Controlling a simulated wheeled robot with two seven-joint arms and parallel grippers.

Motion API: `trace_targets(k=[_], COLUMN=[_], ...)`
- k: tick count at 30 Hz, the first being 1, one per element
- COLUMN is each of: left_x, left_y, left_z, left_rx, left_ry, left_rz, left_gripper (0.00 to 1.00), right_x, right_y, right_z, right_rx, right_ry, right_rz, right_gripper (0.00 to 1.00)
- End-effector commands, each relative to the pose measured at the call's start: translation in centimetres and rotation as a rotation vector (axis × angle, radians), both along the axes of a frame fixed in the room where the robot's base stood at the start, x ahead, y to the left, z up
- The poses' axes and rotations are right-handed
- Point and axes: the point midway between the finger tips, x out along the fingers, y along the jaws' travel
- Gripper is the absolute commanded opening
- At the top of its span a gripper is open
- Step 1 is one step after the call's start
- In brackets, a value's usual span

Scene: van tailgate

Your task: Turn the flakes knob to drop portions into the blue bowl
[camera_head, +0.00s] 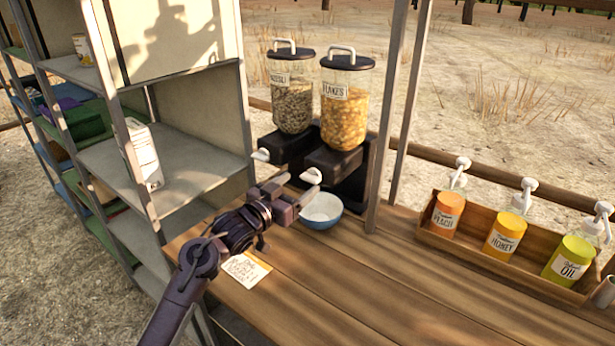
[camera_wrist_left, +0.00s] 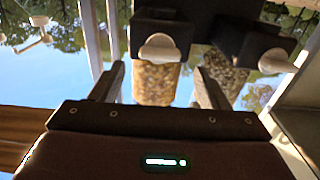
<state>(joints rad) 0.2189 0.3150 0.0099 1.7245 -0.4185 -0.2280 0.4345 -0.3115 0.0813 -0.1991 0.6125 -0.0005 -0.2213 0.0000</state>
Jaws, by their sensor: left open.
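The flakes dispenser (camera_head: 345,105) is a clear canister of orange flakes with a dark lid and base. Its white flakes knob (camera_head: 311,176) sticks out at the front and also shows in the left wrist view (camera_wrist_left: 160,48). The blue bowl (camera_head: 320,222), white inside, stands on the wooden counter below the dispenser's front; it looks empty. My left gripper (camera_head: 296,188) is open, in front of the flakes knob and beside the bowl. In the left wrist view, the knob appears between the two fingers (camera_wrist_left: 160,88), beyond their tips; contact cannot be made out. My right gripper is not in view.
A muesli dispenser (camera_head: 292,100) with its own white knob (camera_head: 261,155) stands to the left. A metal shelf unit (camera_head: 195,160) is left of the counter. A post (camera_head: 386,120) and a wooden box (camera_head: 510,264) of pump bottles are right. A card (camera_head: 246,270) lies in front.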

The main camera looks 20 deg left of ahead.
Motion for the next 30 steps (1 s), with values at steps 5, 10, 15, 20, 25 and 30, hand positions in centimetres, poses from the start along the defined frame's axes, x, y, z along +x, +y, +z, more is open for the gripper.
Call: trace_targets(k=[5, 10, 15, 20, 25, 30], left_x=[2.4, 3.5, 3.6, 3.5, 3.5, 3.5], left_y=[-0.9, -1.3, -1.4, -1.4, -1.4, -1.4], left_z=[0.1, 0.1, 0.0, 0.0, 0.0, 0.0], left_rx=[-0.001, 0.000, 0.001, 0.001, 0.001, 0.002], left_ry=[0.000, 0.000, 0.001, 0.001, 0.001, 0.002], left_rz=[-0.001, 0.000, 0.000, 0.000, 0.000, 0.000], left_gripper=[0.69, 0.69, 0.69, 0.61, 0.39, 0.24], right_x=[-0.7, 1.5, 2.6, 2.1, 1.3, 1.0], right_y=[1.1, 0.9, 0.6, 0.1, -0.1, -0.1], right_z=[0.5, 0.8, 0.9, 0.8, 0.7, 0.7], right_rx=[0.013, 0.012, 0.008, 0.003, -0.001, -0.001], right_ry=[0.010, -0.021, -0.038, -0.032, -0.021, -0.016], right_rz=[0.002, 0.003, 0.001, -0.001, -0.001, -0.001], right_gripper=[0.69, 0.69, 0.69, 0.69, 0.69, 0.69])
